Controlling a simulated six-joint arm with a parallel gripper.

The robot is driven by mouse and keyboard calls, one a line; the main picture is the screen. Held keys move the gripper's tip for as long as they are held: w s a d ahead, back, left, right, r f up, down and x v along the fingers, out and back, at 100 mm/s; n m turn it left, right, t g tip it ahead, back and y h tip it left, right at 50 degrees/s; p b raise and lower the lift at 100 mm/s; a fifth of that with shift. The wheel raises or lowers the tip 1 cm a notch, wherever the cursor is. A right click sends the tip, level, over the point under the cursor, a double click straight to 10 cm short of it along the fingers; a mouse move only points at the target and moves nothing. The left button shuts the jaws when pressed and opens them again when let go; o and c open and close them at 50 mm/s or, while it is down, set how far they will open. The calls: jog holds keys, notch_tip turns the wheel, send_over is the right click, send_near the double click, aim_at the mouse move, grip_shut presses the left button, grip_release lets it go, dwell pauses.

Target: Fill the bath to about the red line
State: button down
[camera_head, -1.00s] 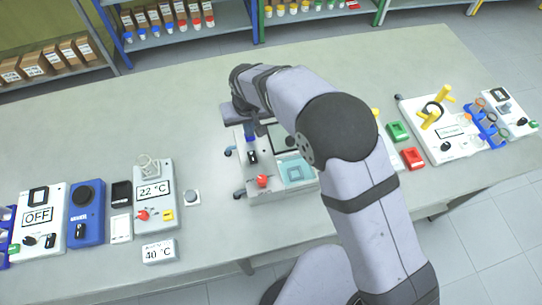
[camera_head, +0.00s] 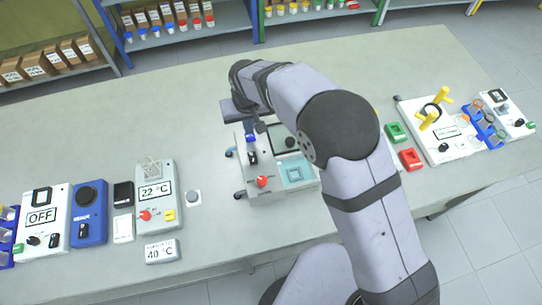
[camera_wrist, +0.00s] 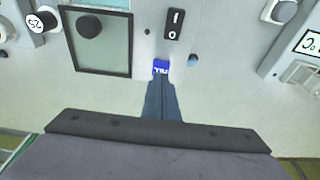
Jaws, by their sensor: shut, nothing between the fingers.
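The bath unit (camera_head: 270,196) stands mid-bench in the head view, a grey box with a pale blue square basin (camera_head: 295,174), a red knob (camera_head: 262,182) and a black rocker switch (camera_head: 252,158). Its blue button (camera_head: 251,138) sits behind the switch; the button (camera_wrist: 160,66) also shows in the wrist view with upside-down white lettering. My gripper (camera_wrist: 159,80) is shut and empty, its fingertips right at the blue button. I cannot tell whether they press it. The red line and exact water level cannot be made out. My arm covers part of the unit's back.
A dark-framed panel with a black knob (camera_wrist: 89,26) lies beside the fingers. A 22 °C unit (camera_head: 155,215) and a 40 °C sign (camera_head: 162,251) stand left. Green (camera_head: 396,132) and red (camera_head: 411,159) blocks stand right. The bench behind is mostly clear.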

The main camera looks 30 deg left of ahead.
notch_tip(320, 180, up, 5)
jog(key=p, duration=0.3)
dwell(0.9)
jog(key=w+d+r+m+h+b, duration=0.1)
jog(key=w+d+r+m, duration=0.15)
jog(key=d, duration=1.05)
jog(key=w+d+r+m+b, duration=0.15)
jog(key=w+d, duration=0.25)
jog(key=d, duration=0.9)
jog(key=s+d+f+m, duration=0.1)
jog(key=s+d+m, duration=0.1)
jog(key=s+d, duration=0.5)
jog(key=s+d+f+m+g, duration=0.1)
jog(key=s+d+m, duration=0.2)
jog(key=s+d, duration=0.4)
jog(key=d, duration=0.6)
jog(key=shift+s+d+f+g+h, duration=0.15)
jog(key=shift+d+f+g+h, duration=0.15)
jog(key=shift+d, duration=0.1)
